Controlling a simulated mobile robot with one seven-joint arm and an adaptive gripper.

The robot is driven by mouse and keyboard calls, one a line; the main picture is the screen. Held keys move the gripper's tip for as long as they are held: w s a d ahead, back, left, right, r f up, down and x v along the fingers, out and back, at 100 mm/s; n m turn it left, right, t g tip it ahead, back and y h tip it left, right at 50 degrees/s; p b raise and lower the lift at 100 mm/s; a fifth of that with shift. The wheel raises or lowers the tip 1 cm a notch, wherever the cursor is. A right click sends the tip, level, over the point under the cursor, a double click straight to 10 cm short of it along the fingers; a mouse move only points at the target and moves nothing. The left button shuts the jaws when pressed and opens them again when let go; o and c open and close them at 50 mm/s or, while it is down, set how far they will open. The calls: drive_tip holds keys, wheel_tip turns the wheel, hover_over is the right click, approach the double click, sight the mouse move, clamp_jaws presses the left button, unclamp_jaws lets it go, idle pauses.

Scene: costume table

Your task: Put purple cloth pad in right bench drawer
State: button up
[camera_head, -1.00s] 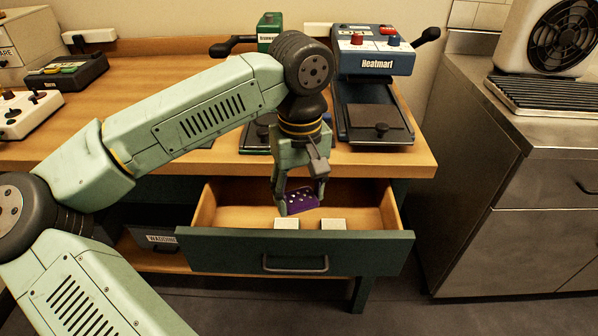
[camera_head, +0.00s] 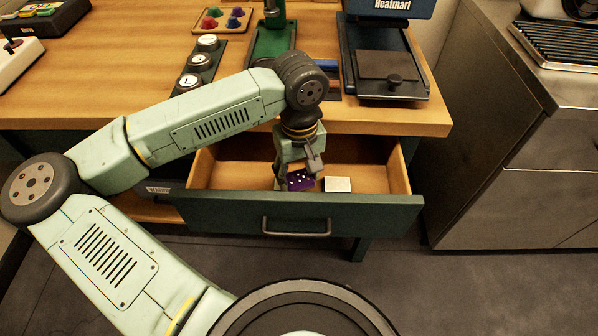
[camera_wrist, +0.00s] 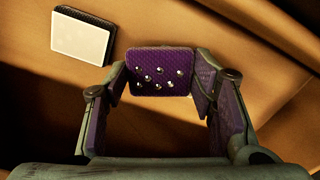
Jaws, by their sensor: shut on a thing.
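The purple cloth pad (camera_head: 299,181) has pale studs on its face. My gripper (camera_head: 296,178) is shut on it, low inside the open right bench drawer (camera_head: 307,213), behind the drawer's front panel. In the wrist view the pad (camera_wrist: 160,73) sits between the two fingertips (camera_wrist: 158,85), its studded face toward the camera. I cannot tell whether the pad touches the drawer floor. A white-topped pad (camera_head: 337,184) lies in the drawer to the right of the gripper; a white-topped pad (camera_wrist: 82,38) also shows upper left in the wrist view.
The wooden bench top (camera_head: 180,110) overhangs the back of the drawer. A blue heat press (camera_head: 388,75) and a row of lettered knobs (camera_head: 198,62) stand on it. A steel cabinet (camera_head: 510,170) is to the right. The drawer's right side has bare floor.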

sight(299, 179)
drive_tip(key=shift+f, duration=0.35)
drive_tip(key=shift+f+b, duration=0.2)
drive_tip(key=shift+b, duration=0.15)
drive_tip(key=o, duration=1.1)
drive_tip(key=shift+r, duration=0.1)
drive_tip(key=shift+r+p, duration=0.2)
drive_tip(key=shift+p, duration=0.2)
wheel_tip(299, 179, up, 12)
drive_tip(key=shift+f+b, duration=0.1)
drive_tip(key=shift+b, duration=0.75)
